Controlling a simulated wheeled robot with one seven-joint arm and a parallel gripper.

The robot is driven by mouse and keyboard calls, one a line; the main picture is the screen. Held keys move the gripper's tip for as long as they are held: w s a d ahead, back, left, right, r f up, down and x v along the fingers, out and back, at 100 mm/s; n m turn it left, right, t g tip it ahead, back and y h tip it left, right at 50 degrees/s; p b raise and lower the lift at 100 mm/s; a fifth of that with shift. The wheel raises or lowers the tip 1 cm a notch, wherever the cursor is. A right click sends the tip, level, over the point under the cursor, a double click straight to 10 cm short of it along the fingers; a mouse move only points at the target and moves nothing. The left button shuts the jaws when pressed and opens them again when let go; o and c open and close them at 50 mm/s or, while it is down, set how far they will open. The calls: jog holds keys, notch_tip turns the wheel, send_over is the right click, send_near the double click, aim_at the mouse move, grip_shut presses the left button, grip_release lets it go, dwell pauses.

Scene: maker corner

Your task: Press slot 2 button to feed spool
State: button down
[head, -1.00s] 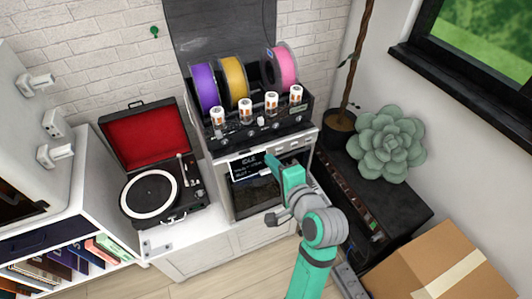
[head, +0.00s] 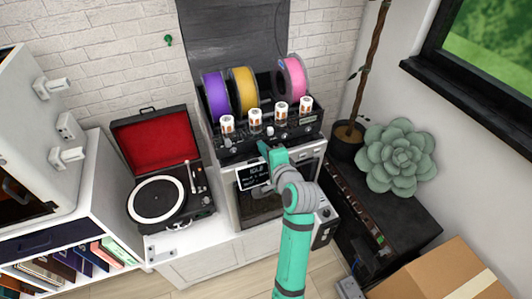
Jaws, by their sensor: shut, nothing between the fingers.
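A black spool feeder (head: 316,128) stands on top of a silver-fronted machine. It holds a purple spool (head: 215,95), a yellow spool (head: 243,90) and a pink spool (head: 292,78). Several white cylinders with orange marks (head: 254,117) stand along its front, above a row of small controls. Which control is the slot 2 button is too small to tell. My gripper (head: 264,147) is shut and empty, at the feeder's lower front edge below the second cylinder from the left. Contact with the panel cannot be told. A small display (head: 253,174) is partly hidden behind my arm.
A record player (head: 158,198) with a red-lined open lid stands to the left. A potted succulent (head: 395,160) and a dark cabinet (head: 400,215) are at the right. A cardboard box (head: 440,275) lies at lower right. A white shelf (head: 95,205) is at far left.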

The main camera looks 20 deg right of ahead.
jog(key=shift+w+r, duration=0.15)
jog(key=shift+w, duration=0.6)
jog(key=shift+s, duration=0.1)
jog(key=shift+a, duration=0.1)
jog(key=s, duration=0.3)
jog(key=shift+s, duration=0.25)
jog(key=v, duration=1.1)
jog(key=shift+f, duration=0.2)
